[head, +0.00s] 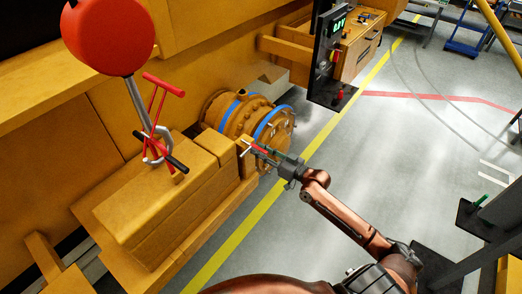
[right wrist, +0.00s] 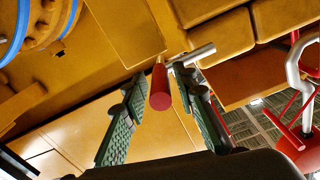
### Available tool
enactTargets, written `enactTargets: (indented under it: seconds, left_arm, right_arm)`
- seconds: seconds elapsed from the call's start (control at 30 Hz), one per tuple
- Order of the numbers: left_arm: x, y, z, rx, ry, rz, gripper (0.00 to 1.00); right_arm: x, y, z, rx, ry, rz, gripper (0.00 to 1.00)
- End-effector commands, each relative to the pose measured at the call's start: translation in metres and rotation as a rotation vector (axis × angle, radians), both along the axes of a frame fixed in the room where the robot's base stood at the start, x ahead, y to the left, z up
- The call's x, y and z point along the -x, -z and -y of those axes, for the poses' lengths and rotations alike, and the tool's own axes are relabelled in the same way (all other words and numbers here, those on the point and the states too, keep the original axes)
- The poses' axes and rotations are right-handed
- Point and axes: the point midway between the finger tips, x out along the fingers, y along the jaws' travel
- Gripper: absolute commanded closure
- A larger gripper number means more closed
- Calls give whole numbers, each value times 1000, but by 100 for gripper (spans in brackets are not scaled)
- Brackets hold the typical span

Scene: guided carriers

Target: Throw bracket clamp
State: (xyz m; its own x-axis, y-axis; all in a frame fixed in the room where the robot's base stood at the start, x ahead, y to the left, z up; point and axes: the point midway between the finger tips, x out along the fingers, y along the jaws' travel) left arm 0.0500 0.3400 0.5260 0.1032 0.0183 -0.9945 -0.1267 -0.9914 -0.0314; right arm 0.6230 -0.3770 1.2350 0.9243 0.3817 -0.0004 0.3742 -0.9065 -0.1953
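A small lever with a red handle and a silver crossbar (right wrist: 160,88), perhaps the bracket clamp, sticks out from the yellow machine body. In the head view its red part (head: 258,147) shows small, beside the round flange. My right gripper (head: 268,153) reaches it from the right. In the right wrist view the green-padded fingers of this gripper (right wrist: 160,100) stand apart on either side of the red handle, with a gap visible on the left. The gripper is open around it. My left gripper is not in view.
A red ball on a silver rod (head: 136,104), with red T-shaped bars (head: 163,85), stands over the yellow blocks (head: 160,215). A round yellow flange with blue rings (head: 240,115) is beside the lever. A control box (head: 355,48) stands behind. The grey floor at right is mostly clear.

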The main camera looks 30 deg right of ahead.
Motion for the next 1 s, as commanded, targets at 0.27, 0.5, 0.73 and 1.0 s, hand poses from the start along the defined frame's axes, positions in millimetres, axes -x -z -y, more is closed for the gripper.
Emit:
enactTargets:
  seconds: [0.27, 0.5, 0.73, 1.0]
  left_arm:
    - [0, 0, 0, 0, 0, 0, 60]
    - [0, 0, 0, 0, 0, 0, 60]
    - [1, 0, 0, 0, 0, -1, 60]
    - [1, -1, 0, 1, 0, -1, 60]
  right_arm:
    - [0, 0, 1, 0, 1, 0, 95]
    - [0, 0, 1, 1, 1, 1, 100]
    - [0, 0, 1, 1, 2, 1, 100]
    - [-8, -2, -3, 4, -6, -7, 100]
